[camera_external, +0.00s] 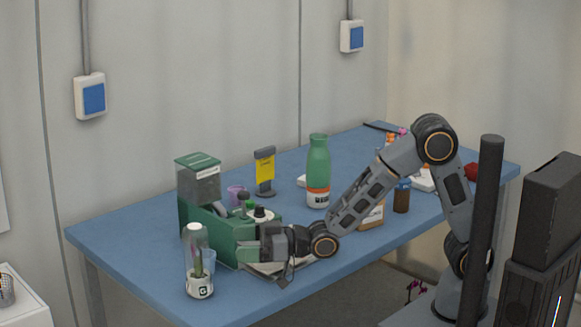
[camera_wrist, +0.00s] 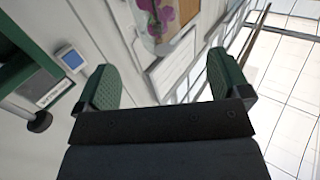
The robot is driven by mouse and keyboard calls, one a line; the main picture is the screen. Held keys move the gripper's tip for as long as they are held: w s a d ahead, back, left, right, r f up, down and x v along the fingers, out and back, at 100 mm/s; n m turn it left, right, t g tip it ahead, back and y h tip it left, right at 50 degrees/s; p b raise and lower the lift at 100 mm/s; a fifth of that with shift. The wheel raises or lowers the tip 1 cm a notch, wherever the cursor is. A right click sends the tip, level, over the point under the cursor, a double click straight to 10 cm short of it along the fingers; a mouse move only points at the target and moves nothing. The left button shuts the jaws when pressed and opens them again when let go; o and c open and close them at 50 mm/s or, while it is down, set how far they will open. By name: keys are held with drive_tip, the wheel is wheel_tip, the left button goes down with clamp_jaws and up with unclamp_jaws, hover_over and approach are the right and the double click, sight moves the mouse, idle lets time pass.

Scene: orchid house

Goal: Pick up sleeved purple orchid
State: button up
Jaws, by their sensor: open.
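In the wrist view, purple blossoms in a clear sleeve (camera_wrist: 162,22) show at the top edge, partly cut off, beyond the open fingers. This looks like the sleeved purple orchid. In the external view, a clear upright cylinder with a white top, green stems and a white marked base (camera_external: 199,262) stands at the table's front left; I cannot tell if it is the same thing. My gripper (camera_external: 247,243) is low over the table, right of that cylinder and apart from it. Its green-padded fingers (camera_wrist: 163,82) are open with nothing between them.
A grey tray (camera_external: 262,270) lies under the wrist. The blue table's (camera_external: 120,235) left end is bare.

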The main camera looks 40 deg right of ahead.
sight(192, 247)
drive_tip(key=p+x, duration=0.1)
drive_tip(key=x, duration=0.9)
drive_tip(key=shift+w+a+r+p, duration=0.15)
drive_tip(key=shift+w+a+p, duration=0.1)
drive_tip(key=shift+w+p, duration=0.1)
drive_tip(key=c, duration=1.3)
